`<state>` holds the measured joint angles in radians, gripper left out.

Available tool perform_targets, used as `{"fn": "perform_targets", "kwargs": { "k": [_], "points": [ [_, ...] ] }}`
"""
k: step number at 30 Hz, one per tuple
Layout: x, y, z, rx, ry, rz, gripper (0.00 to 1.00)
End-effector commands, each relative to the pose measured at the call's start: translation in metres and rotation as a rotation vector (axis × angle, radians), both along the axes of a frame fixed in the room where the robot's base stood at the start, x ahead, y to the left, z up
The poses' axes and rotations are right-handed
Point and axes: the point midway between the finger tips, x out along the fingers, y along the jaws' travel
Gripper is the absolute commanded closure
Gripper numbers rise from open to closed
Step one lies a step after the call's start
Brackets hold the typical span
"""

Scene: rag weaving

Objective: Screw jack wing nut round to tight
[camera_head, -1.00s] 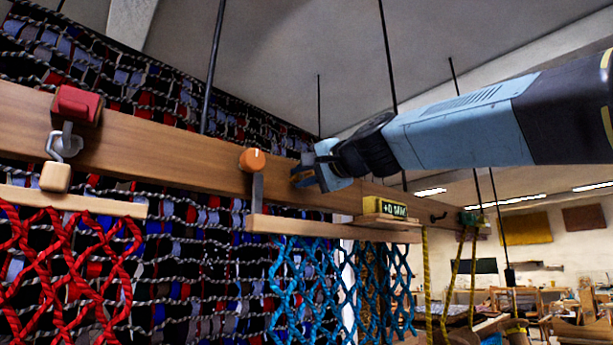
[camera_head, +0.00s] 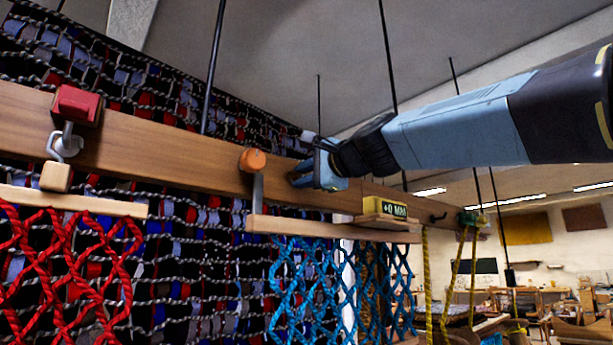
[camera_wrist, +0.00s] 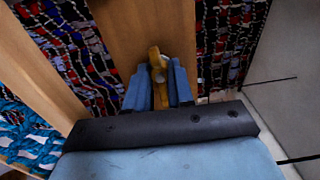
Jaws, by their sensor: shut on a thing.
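The wing nut (camera_wrist: 156,62) is yellow-brass and shows in the wrist view against the wooden beam, between the blue fingers of my gripper (camera_wrist: 158,84). The fingers are shut on it. In the head view my gripper (camera_head: 307,170) is at the face of the long wooden beam (camera_head: 165,155), right of the orange knob (camera_head: 252,160). There the fingers hide the wing nut. A yellow display reading "+0 MM" (camera_head: 394,210) sits on a small ledge below and right of my gripper.
A red block with a metal hook (camera_head: 77,105) is on the beam at left. Red netting (camera_head: 70,270) and blue netting (camera_head: 320,280) hang below wooden bars. Woven rag fabric (camera_head: 190,280) is behind the beam. Thin dark rods (camera_head: 213,70) hang from above.

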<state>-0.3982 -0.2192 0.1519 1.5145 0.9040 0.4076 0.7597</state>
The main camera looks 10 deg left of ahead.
Motion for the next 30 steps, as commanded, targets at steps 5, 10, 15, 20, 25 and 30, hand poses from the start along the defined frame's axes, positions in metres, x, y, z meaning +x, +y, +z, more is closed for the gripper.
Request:
{"fn": "perform_targets", "kwargs": {
  "k": [5,10,15,20,25,30],
  "points": [
    [0.002,0.001,-0.003,-0.003,0.005,0.000,1.00],
    [0.002,0.001,-0.003,-0.003,0.004,0.000,0.69],
    [0.001,0.000,-0.002,-0.002,0.002,0.000,0.53],
    [0.001,0.000,-0.001,-0.002,0.001,0.000,0.52],
    [-0.002,-0.002,-0.001,-0.002,0.001,0.000,0.52],
    [-0.014,-0.016,0.000,-0.001,-0.002,-0.001,0.52]
  ]
}}
